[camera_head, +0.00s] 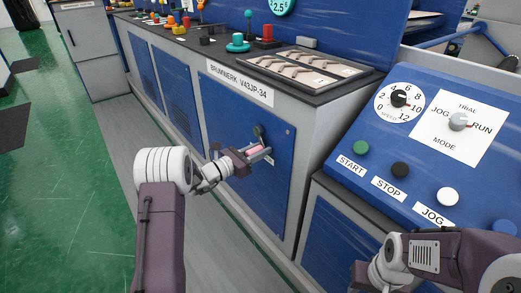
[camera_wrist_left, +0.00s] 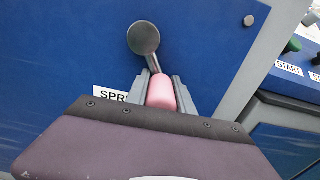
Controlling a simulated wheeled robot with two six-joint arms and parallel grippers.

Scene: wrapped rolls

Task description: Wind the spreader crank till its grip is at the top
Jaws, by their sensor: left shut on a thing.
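The spreader crank has a dark metal hub (camera_wrist_left: 144,38) on the blue cabinet panel, with a short arm running down to a pink grip (camera_wrist_left: 161,92). The grip sits below the hub and slightly to its right in the left wrist view. In the head view the pink grip (camera_head: 255,149) shows between the fingers of my left gripper (camera_head: 258,153). That gripper is shut on the grip, one finger on each side. A white label starting "SPR" (camera_wrist_left: 110,96) is partly hidden behind the gripper. My right gripper (camera_head: 358,274) is low at the right, mostly hidden by its own arm.
A sloped blue control console (camera_head: 440,140) with START, STOP and JOG buttons, a speed dial and a mode knob stands at the right. The dark machine top (camera_head: 225,60) carries knobs and a tray of parts (camera_head: 300,70). Green floor (camera_head: 70,190) is open at the left.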

